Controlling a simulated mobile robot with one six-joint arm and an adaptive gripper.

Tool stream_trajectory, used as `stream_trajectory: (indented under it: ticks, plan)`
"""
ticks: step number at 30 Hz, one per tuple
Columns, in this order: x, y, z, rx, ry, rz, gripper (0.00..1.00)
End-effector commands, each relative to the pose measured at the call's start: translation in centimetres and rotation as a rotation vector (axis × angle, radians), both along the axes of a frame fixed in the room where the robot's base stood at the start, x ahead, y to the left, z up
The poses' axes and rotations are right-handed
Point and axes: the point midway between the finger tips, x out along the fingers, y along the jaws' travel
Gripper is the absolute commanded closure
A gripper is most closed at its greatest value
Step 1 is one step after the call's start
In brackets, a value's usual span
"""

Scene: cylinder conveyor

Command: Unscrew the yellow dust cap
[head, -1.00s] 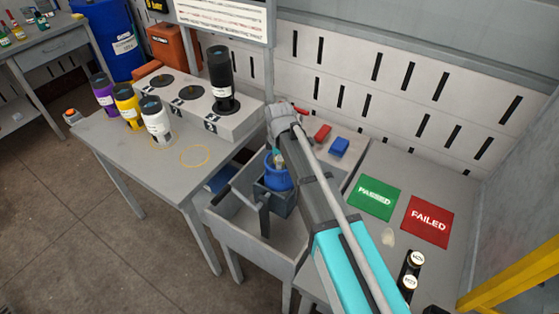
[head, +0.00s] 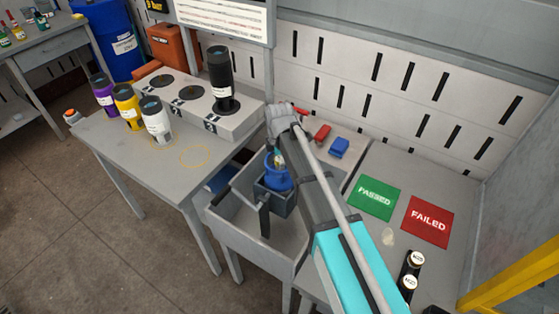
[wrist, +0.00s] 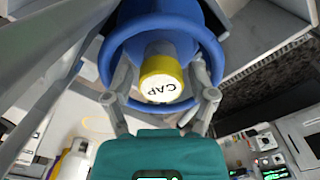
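The yellow dust cap (wrist: 160,80) has a pale end face marked "CAP". It sits on the end of a blue cylinder (wrist: 163,14) with a blue ring (wrist: 104,66) around its neck. My gripper (wrist: 161,82) is open, with one finger on each side of the cap. Gaps show between the fingers and the cap. The fingertips overlap the ring in the picture; I cannot tell whether they touch it. In the head view, a blue item (head: 277,180) shows beside my arm in a dark holder (head: 284,204). My arm largely hides the gripper area there.
A grey table (head: 125,147) at left bears purple (head: 103,97), yellow (head: 126,107) and white (head: 155,123) cylinders. A black cylinder (head: 221,80) stands in a grey rack (head: 240,119). Green PASSED (head: 376,197) and red FAILED (head: 427,221) mats lie at right.

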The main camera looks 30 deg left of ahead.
Motion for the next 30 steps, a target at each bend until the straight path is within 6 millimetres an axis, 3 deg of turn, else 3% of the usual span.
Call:
stream_trajectory:
  ticks: [8, 19, 30]
  plan:
    - [0.0, 0.0, 0.3, 0.001, -0.001, -0.001, 0.23]
    - [0.0, 0.0, 2.5, 0.001, -0.001, -0.001, 0.23]
    - [0.0, 0.0, 2.5, 0.000, 0.000, -0.001, 0.23]
